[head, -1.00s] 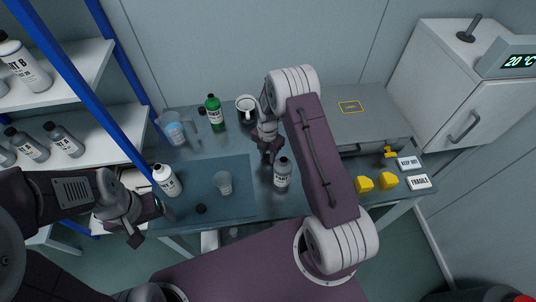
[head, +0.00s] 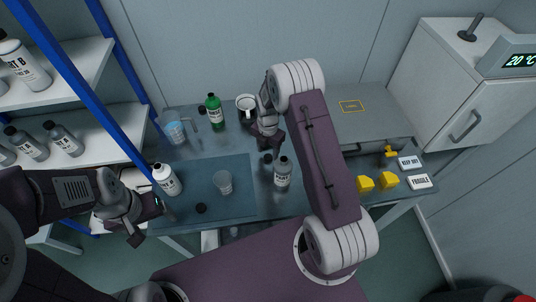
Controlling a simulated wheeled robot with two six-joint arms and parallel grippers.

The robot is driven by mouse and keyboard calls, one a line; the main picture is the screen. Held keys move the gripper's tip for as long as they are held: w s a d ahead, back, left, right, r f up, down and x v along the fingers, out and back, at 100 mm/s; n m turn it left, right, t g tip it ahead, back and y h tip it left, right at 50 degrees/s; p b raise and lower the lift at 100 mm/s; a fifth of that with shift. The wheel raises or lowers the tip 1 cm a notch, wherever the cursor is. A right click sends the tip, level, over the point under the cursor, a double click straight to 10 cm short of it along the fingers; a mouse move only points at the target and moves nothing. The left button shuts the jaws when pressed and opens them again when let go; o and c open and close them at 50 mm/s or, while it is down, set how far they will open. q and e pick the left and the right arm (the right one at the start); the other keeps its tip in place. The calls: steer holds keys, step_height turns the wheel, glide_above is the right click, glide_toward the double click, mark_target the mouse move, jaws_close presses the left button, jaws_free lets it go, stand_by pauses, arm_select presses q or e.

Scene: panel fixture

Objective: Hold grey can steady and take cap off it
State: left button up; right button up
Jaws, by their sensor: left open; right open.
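The grey can (head: 282,174) stands upright on the bench, right of the dark blue mat, with a pale label facing me. A small black cap (head: 267,158) shows just left of the can's top, apart from it and below my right gripper. The can's own top is too small to read clearly. My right gripper (head: 268,145) is open, behind and left of the can, and not touching it. My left gripper (head: 154,218) is open at the mat's left front edge, near the white bottle (head: 167,180) and far from the can.
A clear cup (head: 223,183) and another black cap (head: 201,208) are on the mat (head: 240,205). A green bottle (head: 214,112), a white mug (head: 246,103) and a clear jug (head: 173,128) stand behind. Yellow pieces (head: 388,181) lie at right. A blue shelf post (head: 92,87) rises at left.

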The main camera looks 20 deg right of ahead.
step_height(320, 180, up, 10)
steer(key=shift+f, duration=0.2)
step_height(320, 180, up, 5)
steer(key=t, duration=0.1)
glide_above(268, 157)
steer(key=a, duration=0.1)
steer(key=s+a+r+m, duration=0.2)
steer(key=s+r+m, duration=0.1)
steer(key=s, duration=0.3)
steer(key=s+f+m, duration=0.3)
steer(key=s+m, duration=0.9)
steer(key=m, duration=1)
steer(key=shift+s+a+f, duration=0.25)
steer(key=shift+a+f, duration=0.1)
steer(key=shift+a, duration=0.05)
